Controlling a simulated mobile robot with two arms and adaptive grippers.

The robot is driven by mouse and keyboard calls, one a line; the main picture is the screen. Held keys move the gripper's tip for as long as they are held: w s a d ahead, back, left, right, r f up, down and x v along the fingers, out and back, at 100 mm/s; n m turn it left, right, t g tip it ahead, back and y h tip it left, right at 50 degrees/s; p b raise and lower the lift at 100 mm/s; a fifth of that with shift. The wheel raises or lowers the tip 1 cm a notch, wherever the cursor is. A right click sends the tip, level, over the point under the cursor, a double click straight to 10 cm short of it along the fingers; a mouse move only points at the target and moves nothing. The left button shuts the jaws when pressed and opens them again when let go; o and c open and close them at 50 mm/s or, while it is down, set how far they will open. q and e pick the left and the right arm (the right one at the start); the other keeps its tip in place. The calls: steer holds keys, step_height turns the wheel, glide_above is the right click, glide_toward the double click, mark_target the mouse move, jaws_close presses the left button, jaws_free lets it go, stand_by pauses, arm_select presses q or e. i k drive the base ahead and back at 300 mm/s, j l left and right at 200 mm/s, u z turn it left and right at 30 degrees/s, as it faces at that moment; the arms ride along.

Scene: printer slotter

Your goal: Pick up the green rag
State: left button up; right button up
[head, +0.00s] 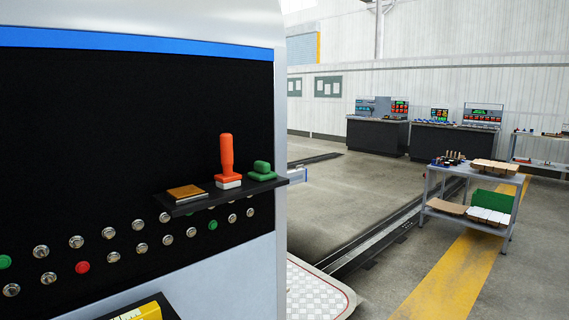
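A small folded green rag (261,172) lies at the right end of a narrow black shelf (222,196) that sticks out from the black panel of a large machine. To its left on the shelf stands an orange-handled tool (227,160) with a white base, upright. Left of that lies a flat brown and orange block (187,192). Neither of my grippers shows in the head view.
The machine panel (100,130) with several knobs and buttons fills the left side. A yellow object (140,313) shows at the bottom edge. A grey cart (472,180) with boxes stands at right; dark consoles (376,136) stand farther back. Open floor lies between.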

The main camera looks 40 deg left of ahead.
mark_target(262, 172)
steer(key=i+l+u, duration=0.1)
steer(key=i+u, duration=0.35)
steer(key=i+l+u, duration=0.25)
steer(key=u, duration=0.15)
steer(key=i+l+u, duration=0.75)
steer(key=l+u, duration=0.15)
